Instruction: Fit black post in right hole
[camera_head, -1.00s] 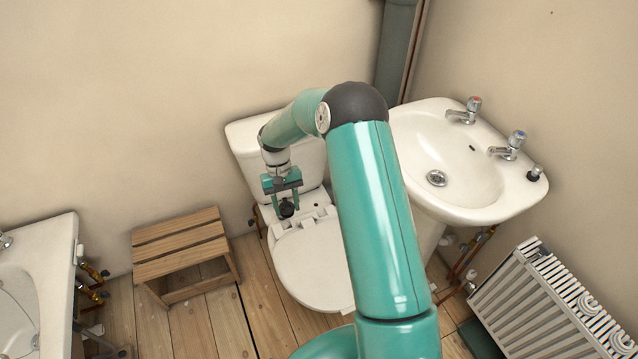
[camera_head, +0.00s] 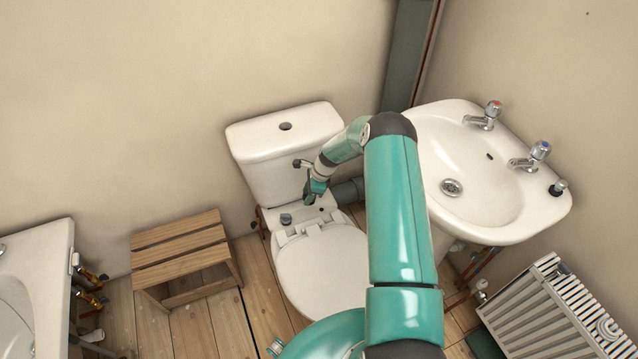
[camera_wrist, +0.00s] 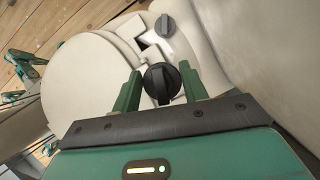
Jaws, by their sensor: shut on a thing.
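My gripper (camera_wrist: 161,90) is shut on a black post (camera_wrist: 161,82), whose ridged round head shows between the green fingers in the wrist view. In the head view my gripper (camera_head: 312,196) is over the right part of the ledge behind the toilet seat, in front of the cistern.
The white toilet seat (camera_head: 322,268) is down in front of the ledge. The cistern (camera_head: 275,165) stands behind, with a grey pipe (camera_head: 347,190) to its right. The washbasin (camera_head: 485,190) is at the right. A wooden stool (camera_head: 180,250) stands left on the plank floor.

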